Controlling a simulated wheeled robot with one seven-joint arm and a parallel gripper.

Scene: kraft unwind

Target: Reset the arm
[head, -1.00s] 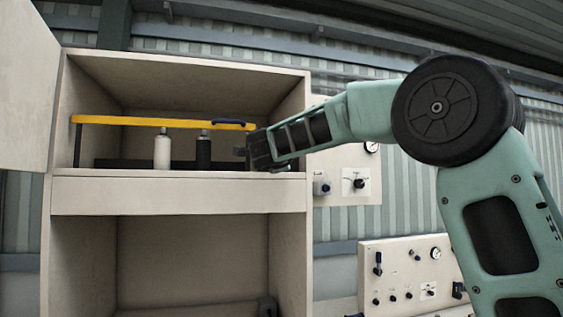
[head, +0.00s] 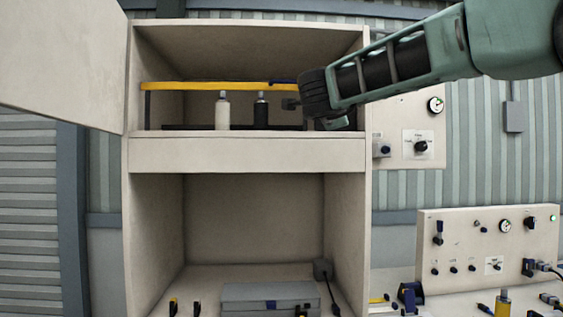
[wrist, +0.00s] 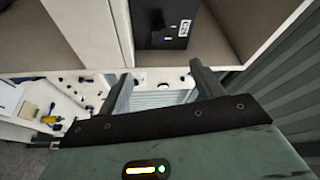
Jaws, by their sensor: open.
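My gripper shows in the wrist view (wrist: 158,88) with its two fingers apart and nothing between them. In the head view my arm reaches in from the upper right. The gripper end (head: 297,104) is in front of the right side of the cabinet's upper compartment, and its fingers are partly hidden behind the wrist. The yellow bar (head: 205,86) runs across that compartment. A white bottle (head: 222,112) and a black bottle (head: 260,112) stand upright below the bar, left of my gripper.
An open cabinet door (head: 60,60) fills the upper left. The lower compartment holds a grey case (head: 270,296) and small tools. A control panel (head: 488,248) with knobs and gauges stands at the right, with another panel (head: 410,130) above it.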

